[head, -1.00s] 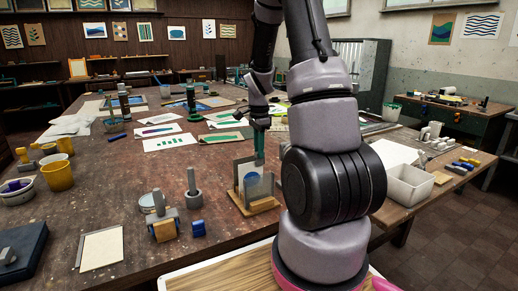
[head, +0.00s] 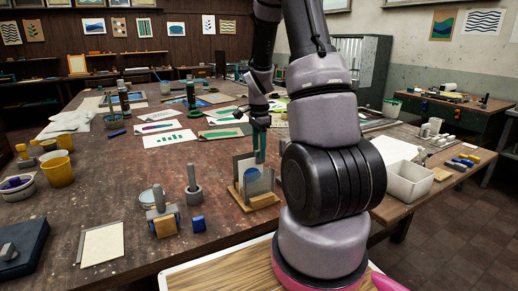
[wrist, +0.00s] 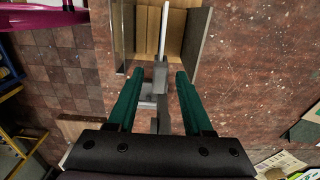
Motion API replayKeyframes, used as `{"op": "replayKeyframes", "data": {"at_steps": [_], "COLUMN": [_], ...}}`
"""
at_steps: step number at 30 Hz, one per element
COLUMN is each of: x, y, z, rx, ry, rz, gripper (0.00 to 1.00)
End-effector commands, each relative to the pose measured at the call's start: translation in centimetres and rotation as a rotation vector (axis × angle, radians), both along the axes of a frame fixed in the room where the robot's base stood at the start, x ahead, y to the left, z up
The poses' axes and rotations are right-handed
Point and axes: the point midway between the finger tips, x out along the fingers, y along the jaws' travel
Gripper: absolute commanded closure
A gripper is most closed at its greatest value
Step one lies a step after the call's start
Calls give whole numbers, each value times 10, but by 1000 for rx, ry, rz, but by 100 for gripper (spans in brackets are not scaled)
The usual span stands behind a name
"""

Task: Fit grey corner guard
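The small hinged screen (head: 257,183) stands upright on a wooden base (head: 262,201) near the table's middle, a blue disc showing on its front. In the wrist view, a thin white panel edge (wrist: 163,30) stands between two grey side panels over the wooden base (wrist: 180,40). A grey piece (wrist: 161,80), seemingly the corner guard, lies in line with the white edge; I cannot tell whether they touch. My gripper (wrist: 159,74) has green fingers on either side of this piece, with gaps showing on both sides. It also shows above the screen in the head view (head: 260,150).
A grey clamp-like tool (head: 193,187), a blue block (head: 198,224) and a wooden block (head: 164,225) stand left of the screen. Flat prints (head: 170,139) lie behind it. A white bin (head: 408,181) stands at the right.

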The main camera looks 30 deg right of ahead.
Motion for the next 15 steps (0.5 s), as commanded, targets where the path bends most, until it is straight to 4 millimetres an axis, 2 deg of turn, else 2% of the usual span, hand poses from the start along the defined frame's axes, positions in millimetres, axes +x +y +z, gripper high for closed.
{"op": "replayKeyframes", "data": {"at_steps": [15], "x": [0], "y": [0], "z": [1], "rx": [0], "ry": [-1], "rz": [0], "gripper": [45]}}
